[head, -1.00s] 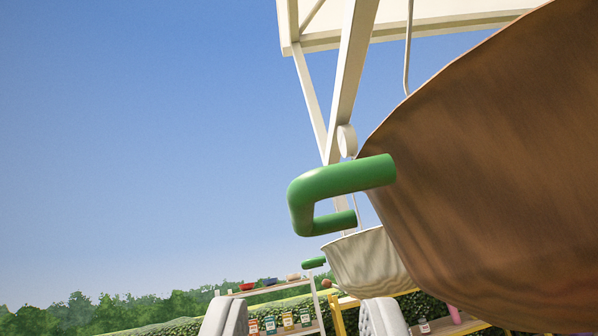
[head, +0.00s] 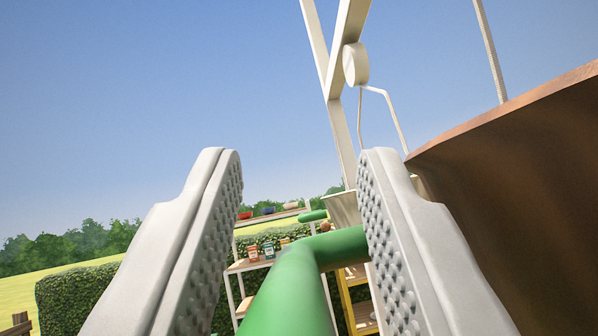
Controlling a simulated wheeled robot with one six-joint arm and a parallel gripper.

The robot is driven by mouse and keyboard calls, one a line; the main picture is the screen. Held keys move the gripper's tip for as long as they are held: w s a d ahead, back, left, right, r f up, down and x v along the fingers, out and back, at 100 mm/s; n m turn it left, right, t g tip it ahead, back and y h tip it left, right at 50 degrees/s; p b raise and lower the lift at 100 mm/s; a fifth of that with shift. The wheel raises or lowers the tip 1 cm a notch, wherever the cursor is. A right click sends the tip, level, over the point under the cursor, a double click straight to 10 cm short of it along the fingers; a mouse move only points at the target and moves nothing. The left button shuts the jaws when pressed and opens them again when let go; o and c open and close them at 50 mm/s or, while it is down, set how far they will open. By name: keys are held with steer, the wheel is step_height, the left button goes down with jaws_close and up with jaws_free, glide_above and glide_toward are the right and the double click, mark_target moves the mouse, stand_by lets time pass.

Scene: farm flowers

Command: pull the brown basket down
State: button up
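The brown basket (head: 520,185) hangs at the right of the head view, its rim slanting up to the right and its lower part out of frame. A green handle (head: 290,285) bends in the lower middle and runs right, behind my right finger, toward the basket. My gripper (head: 300,170) is open, with one grey studded finger on each side of the handle's bend. The handle lies between the fingers, with a visible gap at the left finger. Whether the right finger touches it I cannot tell.
A pale basket (head: 342,208) with its own green handle (head: 313,216) hangs farther back. A white post with a round pulley (head: 356,64) stands behind. Shelves with pots and packets (head: 262,252) and a hedge (head: 75,298) are beyond. Open sky is at the left.

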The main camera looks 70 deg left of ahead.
jaws_close()
steer(key=shift+f, duration=0.1)
step_height(320, 180, down, 47)
stand_by(0.6)
jaws_free()
